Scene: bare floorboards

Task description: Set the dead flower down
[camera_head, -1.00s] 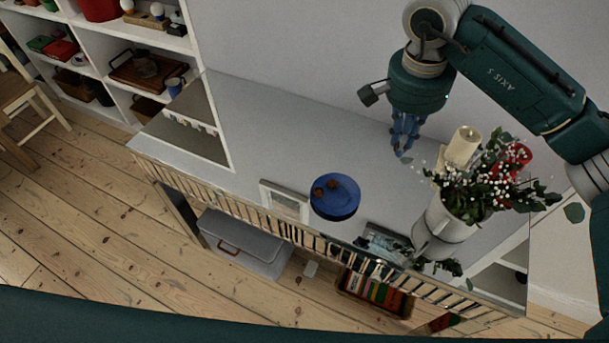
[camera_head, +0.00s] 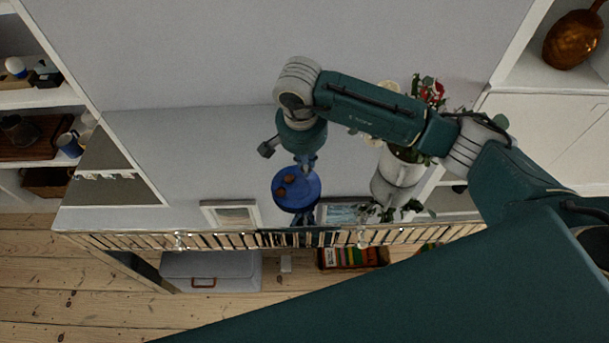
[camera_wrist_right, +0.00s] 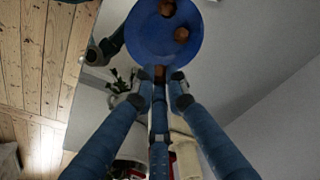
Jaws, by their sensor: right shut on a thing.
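My right gripper (camera_head: 308,165) is at the far edge of a round blue dish (camera_head: 297,188) on the grey shelf top. In the right wrist view its blue fingers (camera_wrist_right: 158,88) are closed together on a small brown thing (camera_wrist_right: 159,72), probably the dead flower, right by the rim of the blue dish (camera_wrist_right: 160,45). I cannot tell whether it touches the dish. Two similar brown lumps (camera_head: 285,185) lie in the dish. My left gripper cannot be made out.
A white pitcher (camera_head: 391,182) with flowers stands right of the dish, partly behind my right arm. Picture frames (camera_head: 231,213) stand near the shelf's front edge. The shelf top (camera_head: 190,150) is clear to the left. A grey box (camera_head: 210,272) is below.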

